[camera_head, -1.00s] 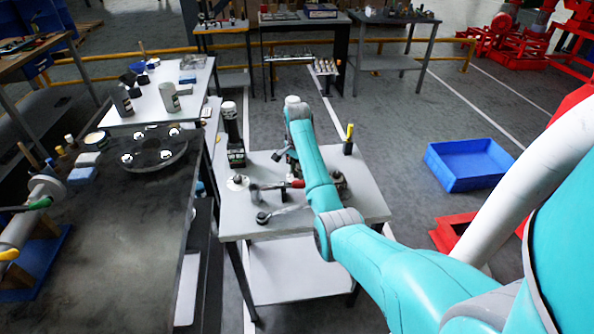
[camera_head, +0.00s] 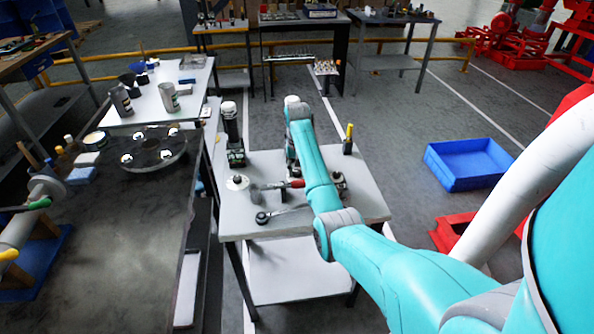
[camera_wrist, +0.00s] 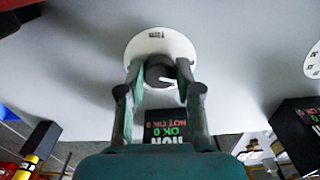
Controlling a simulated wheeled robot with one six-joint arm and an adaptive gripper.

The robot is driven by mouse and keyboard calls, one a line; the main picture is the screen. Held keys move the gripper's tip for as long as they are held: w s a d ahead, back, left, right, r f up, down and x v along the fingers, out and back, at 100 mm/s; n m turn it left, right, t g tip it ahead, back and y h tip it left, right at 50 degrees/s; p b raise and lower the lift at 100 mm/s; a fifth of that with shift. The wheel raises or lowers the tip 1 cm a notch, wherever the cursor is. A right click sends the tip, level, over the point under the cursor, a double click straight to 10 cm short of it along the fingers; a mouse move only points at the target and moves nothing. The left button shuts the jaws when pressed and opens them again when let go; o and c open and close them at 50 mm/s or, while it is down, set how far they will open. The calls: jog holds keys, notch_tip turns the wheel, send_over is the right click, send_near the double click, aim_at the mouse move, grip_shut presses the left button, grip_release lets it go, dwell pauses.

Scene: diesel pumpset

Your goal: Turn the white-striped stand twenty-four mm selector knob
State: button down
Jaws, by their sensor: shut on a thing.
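The selector knob (camera_wrist: 158,73) is small and dark with a white stripe, which points to the right in the wrist view. It stands on a round white dial plate (camera_wrist: 150,43) with a printed label that is too small to read surely. My gripper (camera_wrist: 160,68) is shut on the knob, one finger on each side of it. In the head view, my arm hides the knob and the gripper.
A dark box with green and red lettering (camera_wrist: 168,128) sits close to my fingers. Another white dial (camera_wrist: 312,62) shows at the right edge. On the grey table (camera_head: 240,220), a red-handled tool (camera_head: 296,184) and a dark holder with a yellow item (camera_head: 348,140) stand near my arm.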

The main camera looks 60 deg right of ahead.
aim_at(297, 172)
jog(key=shift+n, duration=1.9)
jog(key=c, duration=0.8)
grip_release()
jog(key=shift+r, duration=3.75)
